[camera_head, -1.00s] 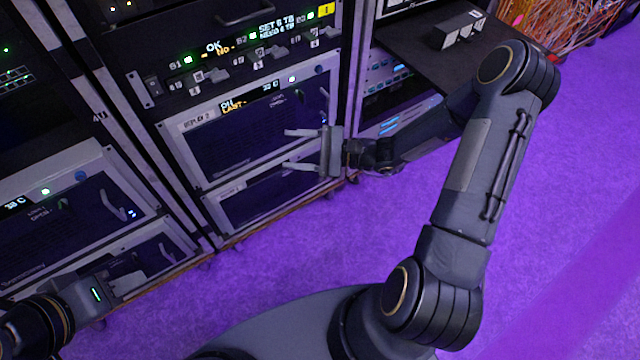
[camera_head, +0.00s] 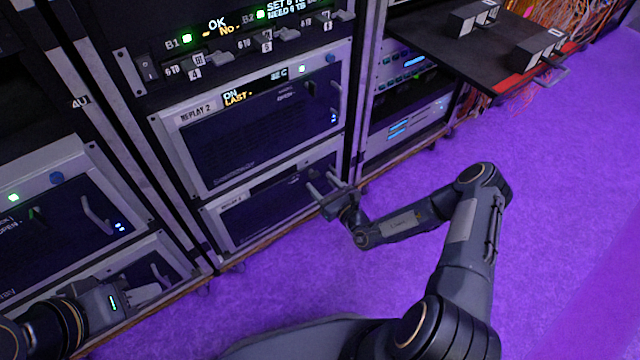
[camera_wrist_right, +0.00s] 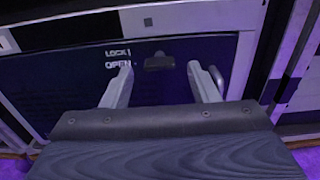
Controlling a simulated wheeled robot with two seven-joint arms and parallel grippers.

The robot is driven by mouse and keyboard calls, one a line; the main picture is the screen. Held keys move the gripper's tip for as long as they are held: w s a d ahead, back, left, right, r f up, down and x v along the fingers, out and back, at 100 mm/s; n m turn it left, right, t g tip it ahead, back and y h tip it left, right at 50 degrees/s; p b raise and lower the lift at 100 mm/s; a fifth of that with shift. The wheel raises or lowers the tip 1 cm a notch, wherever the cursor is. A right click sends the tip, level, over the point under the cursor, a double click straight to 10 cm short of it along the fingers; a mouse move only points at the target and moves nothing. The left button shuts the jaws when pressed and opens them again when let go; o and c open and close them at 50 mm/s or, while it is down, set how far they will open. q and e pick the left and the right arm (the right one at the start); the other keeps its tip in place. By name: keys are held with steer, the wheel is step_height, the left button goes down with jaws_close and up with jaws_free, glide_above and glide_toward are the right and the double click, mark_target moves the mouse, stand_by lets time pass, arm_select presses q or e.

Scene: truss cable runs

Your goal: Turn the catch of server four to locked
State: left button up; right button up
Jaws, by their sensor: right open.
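The lower server (camera_head: 262,212), under the one marked REPLAY 2 (camera_head: 262,125), has a dark panel in a pale frame; its own label is too small to read surely. In the right wrist view a dark catch (camera_wrist_right: 159,62) with a crosswise bar sits right of the printed words LOCK and OPEN. My right gripper (camera_head: 320,181) is open in front of this lower server. In the right wrist view its fingers (camera_wrist_right: 160,78) stand either side of the catch, apart from it. My left gripper (camera_head: 142,294) is low at the left; its jaws are unclear.
A curved metal handle (camera_wrist_right: 216,78) stands right of the catch, near the right finger. Another rack with servers (camera_head: 60,215) is at the left. A black shelf (camera_head: 480,50) with small boxes juts out at the upper right. The purple floor is clear at right.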

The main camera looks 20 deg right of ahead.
steer(key=shift+x, duration=0.9)
steer(key=c, duration=1)
steer(key=m+p, duration=0.3)
steer(key=m, duration=1.4)
steer(key=shift+s+m+p, duration=0.1)
steer(key=shift+m+p, duration=0.2)
steer(key=shift+p, duration=0.1)
steer(key=shift+m, duration=0.3)
